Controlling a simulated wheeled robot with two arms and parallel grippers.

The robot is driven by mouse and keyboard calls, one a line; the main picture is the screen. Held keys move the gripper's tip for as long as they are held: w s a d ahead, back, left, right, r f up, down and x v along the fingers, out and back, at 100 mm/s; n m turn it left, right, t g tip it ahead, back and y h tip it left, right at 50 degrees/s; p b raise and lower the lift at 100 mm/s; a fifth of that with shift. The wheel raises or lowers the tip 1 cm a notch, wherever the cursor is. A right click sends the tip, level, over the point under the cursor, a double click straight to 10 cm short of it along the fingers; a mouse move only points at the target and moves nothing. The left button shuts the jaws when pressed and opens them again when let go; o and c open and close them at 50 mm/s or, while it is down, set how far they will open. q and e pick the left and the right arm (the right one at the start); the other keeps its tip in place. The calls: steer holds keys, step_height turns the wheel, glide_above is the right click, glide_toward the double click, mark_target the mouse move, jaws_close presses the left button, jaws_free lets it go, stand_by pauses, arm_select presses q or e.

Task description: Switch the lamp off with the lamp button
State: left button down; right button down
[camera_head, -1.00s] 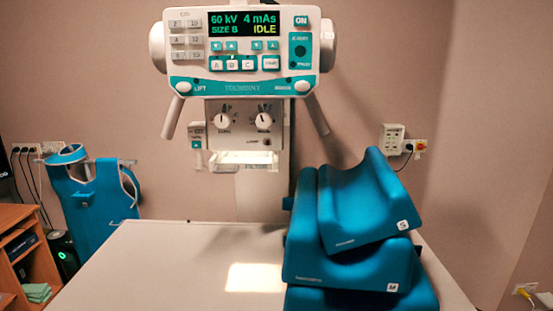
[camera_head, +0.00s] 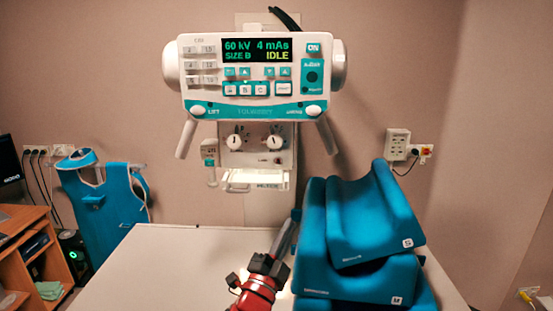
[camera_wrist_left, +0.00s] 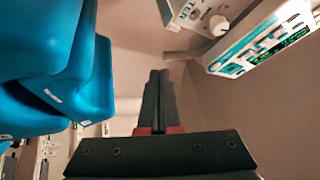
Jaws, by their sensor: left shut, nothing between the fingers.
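The collimator box (camera_head: 252,150) hangs under the control console (camera_head: 258,80). It has two white knobs and a small dark round button (camera_head: 278,160) at lower right, apparently the lamp button; its label is too small to read. My left gripper (camera_head: 295,214) points up from the table's front, below and slightly right of the box and apart from it. In the left wrist view its fingers (camera_wrist_left: 158,73) are together and empty, with a collimator knob (camera_wrist_left: 219,26) beyond at upper right. My right gripper is not in view.
Blue foam cushions (camera_head: 350,260) are stacked on the right of the white table (camera_head: 150,270), close beside my left gripper. The console reads IDLE. Two handles (camera_head: 187,138) angle down from it. The table's left part is clear. A blue apron (camera_head: 105,215) hangs at left.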

arm_select(q)
step_height(320, 180, up, 10)
steer(key=s+a+g+y+p, duration=0.1)
steer(key=a+g+y+p, duration=0.1)
steer(key=y, duration=0.7)
steer(key=shift+s+r+g+p, duration=0.15)
steer(key=shift+s+g+p, duration=0.15)
steer(key=shift+p, duration=0.6)
steer(key=shift+w+a, duration=0.1)
